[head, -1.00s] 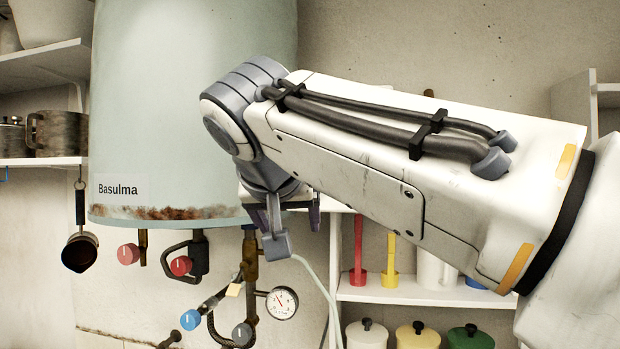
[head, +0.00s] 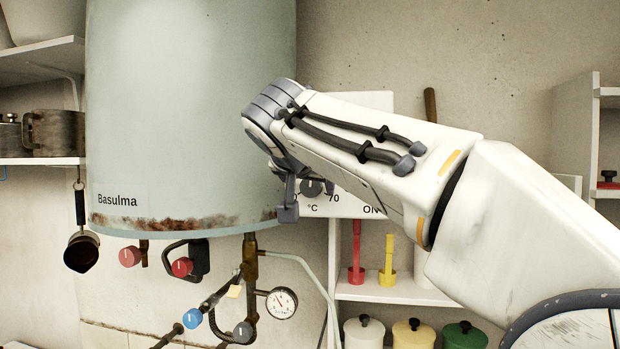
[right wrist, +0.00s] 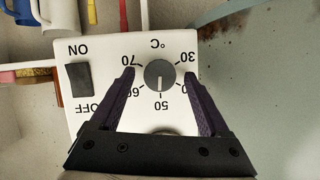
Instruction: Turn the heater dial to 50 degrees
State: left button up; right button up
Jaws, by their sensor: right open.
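The heater dial (right wrist: 160,75) is a dark grey round knob on a white control box (right wrist: 188,45), upside down in the right wrist view. Its white mark points down in that picture, close to the 50 label. The 40 and 60 labels are partly covered by my fingers. My right gripper (right wrist: 159,78) is open, with one purple-dark finger on each side of the dial and gaps between them and it. In the head view the dial (head: 312,187) shows partly below my right wrist, beside the gripper (head: 290,208). My left gripper is not in view.
A pale green boiler (head: 190,110) hangs left of the control box. Red knobs (head: 130,256), a blue knob (head: 192,318) and a gauge (head: 281,302) sit below it. A black ON/OFF switch (right wrist: 79,79) is beside the dial. A shelf (head: 395,291) stands below right.

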jog(key=shift+w+f, duration=0.1)
jog(key=shift+w, duration=0.15)
grip_shut()
jog(key=shift+n+h, duration=0.3)
jog(key=shift+n, duration=0.1)
grip_release()
